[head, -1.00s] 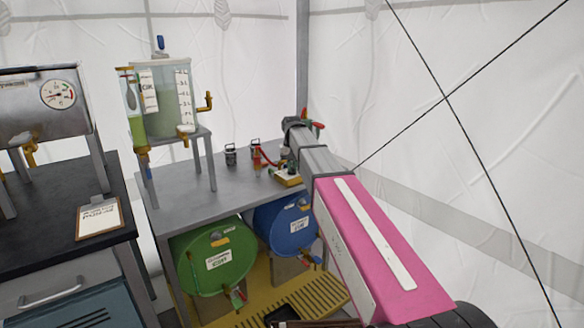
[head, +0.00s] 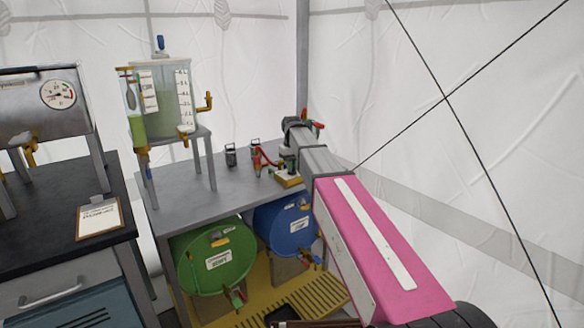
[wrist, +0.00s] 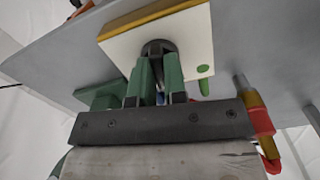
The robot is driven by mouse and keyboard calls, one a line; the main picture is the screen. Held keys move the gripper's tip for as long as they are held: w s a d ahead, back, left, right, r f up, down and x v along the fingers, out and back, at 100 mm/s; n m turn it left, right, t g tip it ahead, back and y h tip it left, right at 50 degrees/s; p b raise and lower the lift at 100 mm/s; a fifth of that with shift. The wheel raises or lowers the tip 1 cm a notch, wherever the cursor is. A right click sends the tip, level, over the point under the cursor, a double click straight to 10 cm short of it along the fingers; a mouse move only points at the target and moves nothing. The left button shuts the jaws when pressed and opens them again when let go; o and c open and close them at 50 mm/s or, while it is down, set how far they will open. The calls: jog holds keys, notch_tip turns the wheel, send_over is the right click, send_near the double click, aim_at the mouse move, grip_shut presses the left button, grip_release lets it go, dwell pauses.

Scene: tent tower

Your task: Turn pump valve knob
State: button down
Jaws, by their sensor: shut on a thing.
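The dark round knob (wrist: 157,47) sits on a white plate with a yellow edge (wrist: 125,48) in the wrist view. My gripper (wrist: 158,68) has its two green fingers closed around the knob, one on each side. The fingers cover part of the knob, so its pointer or marking cannot be read. In the head view, a small white and yellow unit (head: 288,181) stands on the grey table beside my arm. My fingertips and the knob are hidden there.
The grey table (head: 225,182) carries a liquid tank on a stand (head: 172,98) and small black-topped containers (head: 231,155). Green (head: 212,258) and blue (head: 286,225) drums lie below. A dark bench (head: 60,205) stands at left. The tent wall is close on the right.

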jog(key=c, duration=1.2)
grip_release()
jog(key=shift+o, duration=0.2)
notch_tip(320, 180, up, 11)
